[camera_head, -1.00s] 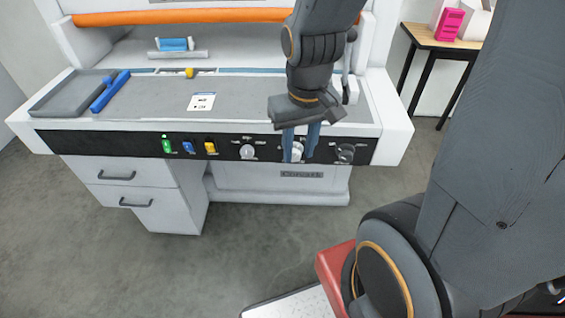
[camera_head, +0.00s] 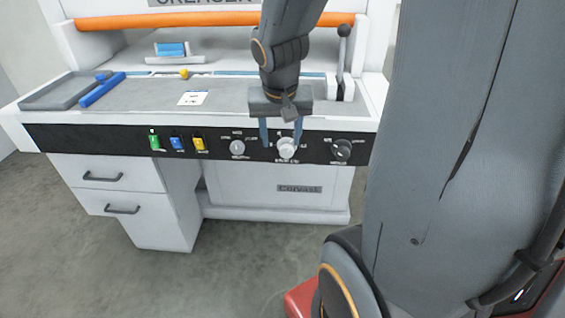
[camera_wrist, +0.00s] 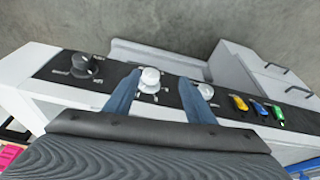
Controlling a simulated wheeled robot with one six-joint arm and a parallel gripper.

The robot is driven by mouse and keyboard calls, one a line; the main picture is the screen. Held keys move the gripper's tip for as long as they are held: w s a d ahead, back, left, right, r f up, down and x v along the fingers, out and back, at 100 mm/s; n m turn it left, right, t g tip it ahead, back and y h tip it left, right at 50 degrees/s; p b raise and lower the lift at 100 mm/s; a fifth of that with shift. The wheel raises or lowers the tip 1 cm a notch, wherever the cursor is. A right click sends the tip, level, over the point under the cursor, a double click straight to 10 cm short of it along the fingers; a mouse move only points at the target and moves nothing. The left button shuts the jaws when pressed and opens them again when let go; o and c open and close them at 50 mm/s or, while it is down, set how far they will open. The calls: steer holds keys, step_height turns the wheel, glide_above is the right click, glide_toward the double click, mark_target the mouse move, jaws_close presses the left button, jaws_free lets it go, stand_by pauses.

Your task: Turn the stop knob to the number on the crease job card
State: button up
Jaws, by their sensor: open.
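The control panel on the machine's front carries a white knob (camera_head: 238,147), a white middle knob (camera_head: 287,148) and a black knob (camera_head: 341,150). Their labels are too small to read, so I cannot tell which is the stop knob. My gripper (camera_head: 281,140) is open and empty, pointing down at the middle knob, with its blue fingers spread around its upper part. In the wrist view the middle knob (camera_wrist: 150,78) shows between the fingers, nearer the left one; contact cannot be told. A white card (camera_head: 193,98) lies on the bed, its print unreadable.
Green (camera_head: 154,140), blue (camera_head: 177,143) and yellow (camera_head: 199,144) switches sit left on the panel. A grey tray (camera_head: 55,93) and a blue bar (camera_head: 103,90) lie on the bed's left. A black-knobbed lever (camera_head: 343,50) stands at right. Floor before the panel is clear.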

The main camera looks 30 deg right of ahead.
mark_target(286, 148)
steer(key=shift+m+t+h, duration=0.3)
steer(key=shift+m, duration=0.3)
steer(key=w+d+f+b, duration=0.1)
steer(key=f, duration=0.1)
steer(key=w+d+f+b, duration=0.1)
steer(key=w+d+f, duration=0.1)
steer(key=f, duration=0.1)
steer(key=w+d+f+b, duration=0.1)
steer(key=f, duration=0.2)
steer(key=shift+w+d+f, duration=0.2)
steer(key=shift+w, duration=0.15)
steer(key=shift+c, duration=0.4)
steer(key=c, duration=0.9)
steer(key=shift+b, duration=0.35)
steer(key=shift+c, duration=0.2)
